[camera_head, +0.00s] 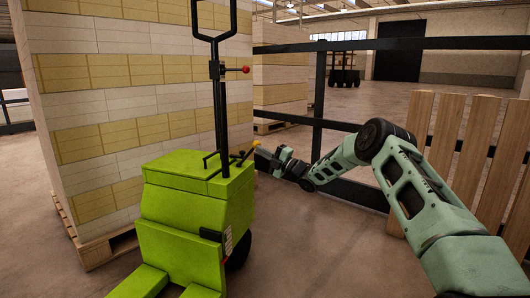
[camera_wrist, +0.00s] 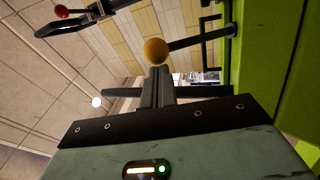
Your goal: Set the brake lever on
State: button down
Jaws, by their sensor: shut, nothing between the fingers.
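A lime-green pallet truck (camera_head: 197,190) stands at the centre of the head view, with a black tiller post and handle. A short black lever with a yellow ball knob (camera_head: 256,143) sticks out from the top of its body to the right. The yellow knob (camera_wrist: 155,50) also shows in the wrist view, on a black rod from the green body. My gripper (camera_head: 259,157) is shut and empty beside this knob. In the wrist view its fingertips (camera_wrist: 157,75) point at the knob, just below it in the picture; I cannot tell whether they touch. No label shows which lever is the brake.
A red knob (camera_head: 246,69) sits on the tiller, and a white ball (camera_wrist: 96,101) shows in the wrist view. A tall stack of reams (camera_head: 120,95) on a pallet stands behind the truck. A dark fence (camera_head: 318,85) and wooden slats (camera_head: 470,140) lie close behind and right of my arm.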

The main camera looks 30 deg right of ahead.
jog(key=w+a+r+n+g+h+p, duration=0.1)
jog(key=w+a+r+g+h+p, duration=0.2)
jog(key=p, duration=0.7)
notch_tip(320, 180, up, 2)
jog(key=shift+w+a+g, duration=0.5)
jog(key=shift+w+g, duration=0.45)
jog(key=shift+g, duration=0.25)
jog(key=shift+s, duration=0.1)
